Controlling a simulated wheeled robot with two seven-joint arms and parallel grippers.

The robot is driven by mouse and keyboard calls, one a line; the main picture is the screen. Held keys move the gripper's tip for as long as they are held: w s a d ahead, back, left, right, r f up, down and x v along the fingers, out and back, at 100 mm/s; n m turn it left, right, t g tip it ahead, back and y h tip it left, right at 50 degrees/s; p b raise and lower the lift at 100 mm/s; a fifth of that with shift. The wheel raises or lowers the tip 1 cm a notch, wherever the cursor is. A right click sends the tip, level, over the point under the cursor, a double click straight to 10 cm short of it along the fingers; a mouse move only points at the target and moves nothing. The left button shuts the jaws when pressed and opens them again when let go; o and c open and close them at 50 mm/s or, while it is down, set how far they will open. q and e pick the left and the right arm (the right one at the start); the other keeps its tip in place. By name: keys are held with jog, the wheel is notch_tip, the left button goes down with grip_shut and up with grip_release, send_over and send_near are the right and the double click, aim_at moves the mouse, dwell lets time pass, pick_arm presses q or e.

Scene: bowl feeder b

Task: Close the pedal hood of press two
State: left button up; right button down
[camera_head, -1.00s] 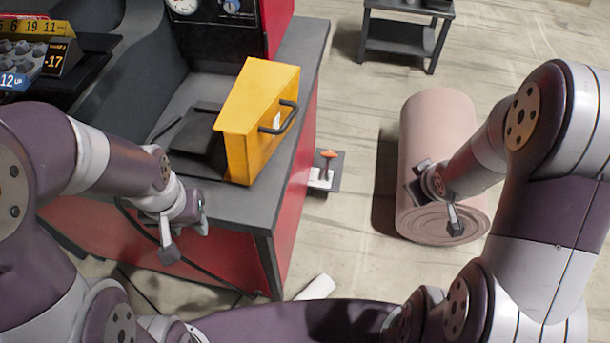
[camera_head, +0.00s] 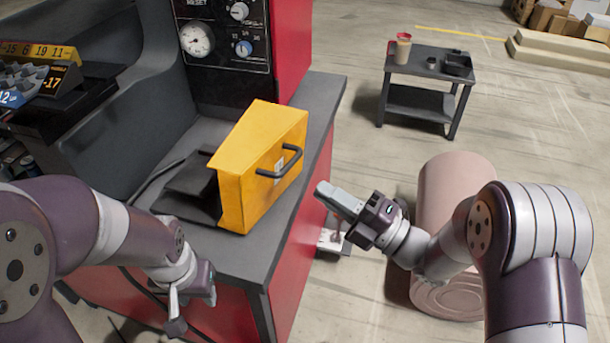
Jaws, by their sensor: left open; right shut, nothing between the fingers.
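The yellow pedal hood (camera_head: 245,182) stands on the dark worktop of the red press (camera_head: 283,262). It is tilted up, with its open side to the left and a black handle (camera_head: 279,163) on its right face. A black pedal (camera_head: 193,188) shows at its open side. My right gripper (camera_head: 325,193) is shut and empty, just right of the hood and apart from the handle. My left gripper (camera_head: 192,310) is open and empty, low at the front edge of the worktop.
A pink roll (camera_head: 455,180) stands behind my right arm. A small black side table (camera_head: 425,70) with a cup is at the back right. A gauge panel (camera_head: 222,38) rises behind the hood. A small lever plate (camera_head: 335,240) is beside the press.

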jog(key=x, duration=0.5)
jog(key=shift+w+a, duration=0.15)
jog(key=shift+r, duration=0.1)
